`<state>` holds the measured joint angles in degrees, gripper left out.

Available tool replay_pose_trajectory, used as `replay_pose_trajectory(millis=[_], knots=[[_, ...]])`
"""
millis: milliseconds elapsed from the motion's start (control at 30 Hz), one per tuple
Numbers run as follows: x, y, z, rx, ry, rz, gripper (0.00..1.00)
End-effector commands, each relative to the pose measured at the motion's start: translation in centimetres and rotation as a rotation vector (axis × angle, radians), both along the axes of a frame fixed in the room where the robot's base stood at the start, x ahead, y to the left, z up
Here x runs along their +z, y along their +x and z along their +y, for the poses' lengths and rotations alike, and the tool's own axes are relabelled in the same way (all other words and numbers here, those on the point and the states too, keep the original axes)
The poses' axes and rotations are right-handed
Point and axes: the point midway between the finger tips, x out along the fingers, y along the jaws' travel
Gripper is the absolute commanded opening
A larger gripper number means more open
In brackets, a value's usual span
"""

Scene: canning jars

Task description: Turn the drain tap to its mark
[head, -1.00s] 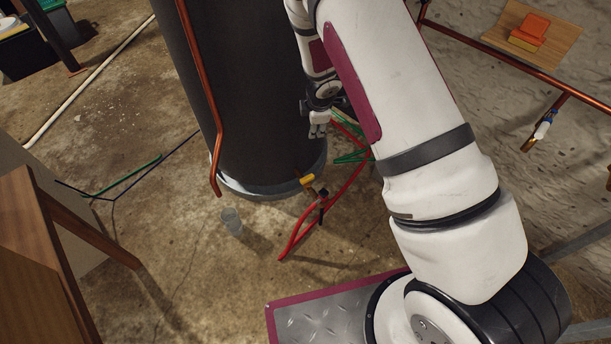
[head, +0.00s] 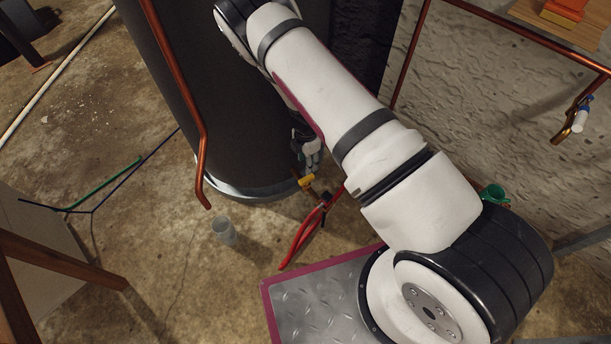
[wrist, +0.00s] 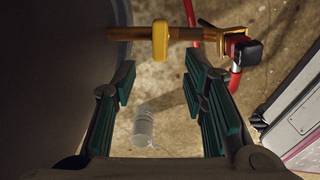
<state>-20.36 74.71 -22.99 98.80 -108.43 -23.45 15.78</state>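The drain tap has a yellow lever (head: 307,180) on a brass stub low on the dark tank (head: 235,100). In the wrist view the yellow lever (wrist: 160,40) stands across the brass pipe (wrist: 130,33), with a brass outlet and a black part (wrist: 243,51) to its right. My gripper (head: 312,158) is just above and behind the tap in the head view. In the wrist view my gripper (wrist: 160,80) is open, its teal pads apart and nothing between them. The lever is beyond the fingertips, roughly centred across the gap. I cannot make out a mark.
A red hose (head: 299,238) runs from the tap on the floor. A clear cup (head: 225,231) stands nearby, also in the wrist view (wrist: 143,128). A copper pipe (head: 203,165) runs down the tank. A wooden table leg (head: 70,262) is at left.

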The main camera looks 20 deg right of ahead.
Motion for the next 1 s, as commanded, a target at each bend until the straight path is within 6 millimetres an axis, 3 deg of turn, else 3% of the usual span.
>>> replay_pose_trajectory(millis=[33,200,500,967,1000], knots=[[-1.5,-0.1,-0.1,-0.002,-0.001,0.002,0.4],[-4.9,-0.1,-0.1,-0.002,0.0,0.001,0.4],[-9.2,0.0,0.0,-0.002,-0.001,0.0,0.4],[-10.1,0.0,0.0,-0.002,0.0,-0.002,0.4],[-10.1,0.0,0.0,-0.002,-0.001,-0.001,0.3]])
